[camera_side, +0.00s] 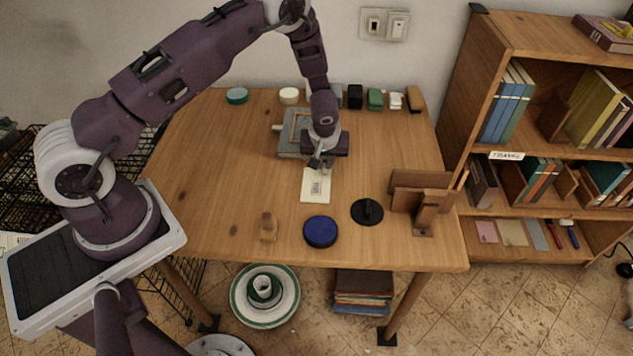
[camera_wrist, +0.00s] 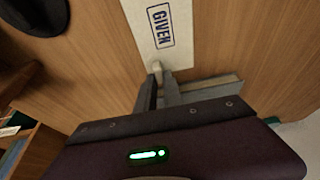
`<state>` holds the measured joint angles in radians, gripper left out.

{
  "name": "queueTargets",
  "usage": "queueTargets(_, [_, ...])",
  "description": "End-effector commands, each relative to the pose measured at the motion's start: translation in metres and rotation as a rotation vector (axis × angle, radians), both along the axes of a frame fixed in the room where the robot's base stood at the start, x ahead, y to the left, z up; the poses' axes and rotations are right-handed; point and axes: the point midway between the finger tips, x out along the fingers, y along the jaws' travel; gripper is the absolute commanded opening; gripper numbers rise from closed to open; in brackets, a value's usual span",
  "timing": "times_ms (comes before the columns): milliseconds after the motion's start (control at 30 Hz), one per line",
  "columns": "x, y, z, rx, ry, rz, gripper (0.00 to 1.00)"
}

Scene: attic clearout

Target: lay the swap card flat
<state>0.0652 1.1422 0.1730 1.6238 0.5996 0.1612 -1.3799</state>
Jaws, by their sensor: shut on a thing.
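The swap card (camera_side: 315,188) is a pale card with a dark stamped box, on or just above the middle of the wooden table. In the wrist view the card (camera_wrist: 150,30) reads "GIVEN". My gripper (camera_side: 318,164) is over the card's far end. In the wrist view its two fingers (camera_wrist: 160,80) are close together at that end, shut on the card's edge, with a small pale piece between the tips. The fingers hide part of this end. I cannot tell whether the card lies fully flat on the wood.
A grey book-like block (camera_side: 290,148) lies just behind the card, under my wrist. A blue round lid (camera_side: 320,232), a black disc with a knob (camera_side: 367,211) and a wooden stand (camera_side: 425,200) are in front and right. Small items line the back edge. The table's left is clear.

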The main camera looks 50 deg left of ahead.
Motion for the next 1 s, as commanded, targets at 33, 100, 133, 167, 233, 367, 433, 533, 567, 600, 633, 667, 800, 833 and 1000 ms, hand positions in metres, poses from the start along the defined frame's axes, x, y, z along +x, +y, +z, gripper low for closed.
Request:
queueTargets(33, [0.000,0.000,0.000,0.000,0.000,0.000,0.00])
queueTargets(100, [0.000,0.000,0.000,0.000,0.000,0.000,0.00])
queueTargets(133, [0.000,0.000,0.000,0.000,0.000,0.000,0.00])
queueTargets(167, [0.000,0.000,0.000,0.000,0.000,0.000,0.00])
queueTargets(233, [0.000,0.000,0.000,0.000,0.000,0.000,0.00])
queueTargets(367, [0.000,0.000,0.000,0.000,0.000,0.000,0.00])
queueTargets(433, [0.000,0.000,0.000,0.000,0.000,0.000,0.00])
queueTargets(533, [0.000,0.000,0.001,0.000,0.000,0.000,0.00])
queueTargets(567, [0.000,0.000,0.002,0.000,0.000,0.000,0.00])
queueTargets(600, [0.000,0.000,0.004,0.000,0.000,0.001,0.00])
queueTargets(633, [0.000,0.000,0.005,0.000,0.000,0.001,0.00])
queueTargets(667, [0.000,0.000,0.006,0.000,0.000,0.001,0.00])
queueTargets(800, [0.001,0.000,0.012,0.000,-0.002,0.001,0.00])
queueTargets(833, [0.001,0.000,0.013,0.000,-0.002,0.001,0.00])
queueTargets(1000, [0.000,0.000,0.020,0.001,-0.001,0.000,0.00])
